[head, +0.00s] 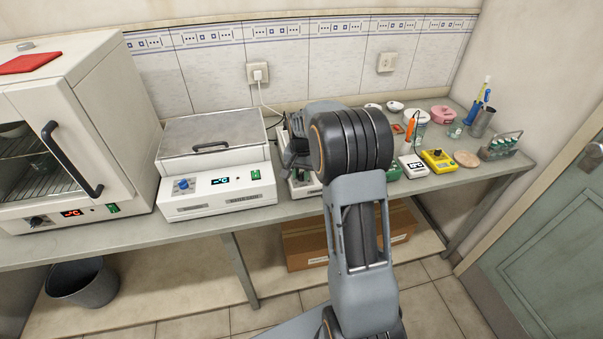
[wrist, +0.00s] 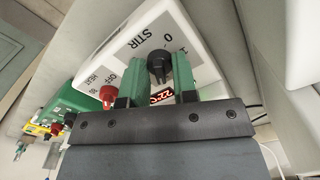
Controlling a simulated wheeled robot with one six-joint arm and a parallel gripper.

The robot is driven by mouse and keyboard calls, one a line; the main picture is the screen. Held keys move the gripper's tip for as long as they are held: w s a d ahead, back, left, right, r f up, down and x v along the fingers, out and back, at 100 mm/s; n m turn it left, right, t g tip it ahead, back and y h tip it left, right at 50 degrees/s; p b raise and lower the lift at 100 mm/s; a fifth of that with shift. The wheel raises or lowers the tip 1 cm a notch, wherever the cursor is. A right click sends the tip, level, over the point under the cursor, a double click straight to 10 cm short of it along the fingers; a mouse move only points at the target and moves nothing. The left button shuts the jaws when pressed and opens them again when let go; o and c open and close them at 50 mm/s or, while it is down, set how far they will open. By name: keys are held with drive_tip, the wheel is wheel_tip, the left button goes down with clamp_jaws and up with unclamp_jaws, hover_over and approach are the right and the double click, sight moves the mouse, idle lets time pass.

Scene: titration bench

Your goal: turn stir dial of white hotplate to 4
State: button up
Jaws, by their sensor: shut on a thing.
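The white hotplate (wrist: 205,35) fills the upper middle of the wrist view, with "STIR" printed on its front. Its black stir dial (wrist: 158,66) sits between the two green fingers of my gripper (wrist: 160,72), which is shut on it. A "0" mark shows beside the dial; its other marks are mostly hidden, and I cannot tell which mark it points to. A red heat knob (wrist: 107,94) and a red display reading about 22 °C (wrist: 162,97) are nearby. In the head view, my arm hides most of the hotplate (head: 303,189).
In the head view, a water bath (head: 218,190) stands left of the hotplate and an oven (head: 70,130) further left. A yellow meter (head: 437,160), a white device (head: 412,168) and a tube rack (head: 500,148) stand right. A green device (wrist: 85,105) is beside the hotplate.

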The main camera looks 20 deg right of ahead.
sight(302, 173)
drive_tip(key=m, duration=0.4)
drive_tip(key=shift+m, duration=2.5)
drive_tip(key=o, duration=0.9)
wheel_tip(302, 173, up, 14)
drive_tip(key=shift+f, duration=0.1)
